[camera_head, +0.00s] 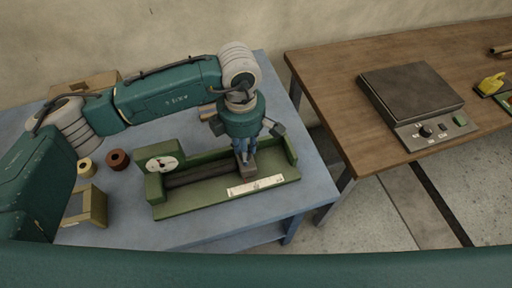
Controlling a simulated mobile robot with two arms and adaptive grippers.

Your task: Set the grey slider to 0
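The green device (195,208) lies on the blue-grey table, with a round dial (161,164) at its left end and dark rails along its middle. A light scale strip (256,186) runs along its front right. The grey slider (247,170) sits on the rails, right of their middle, behind the strip. My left gripper (246,158) points down from above, its fingers at the slider. The fingers look close together, but I cannot tell whether they grip it. The strip's marks are too small to read. My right gripper is not in view.
Two tape or thread rolls (118,159) and a small tan open box (88,207) stand left of the device. A cardboard box (88,84) is at the back. A wooden table (330,85) with a dark plate device (412,92) stands to the right, across a gap.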

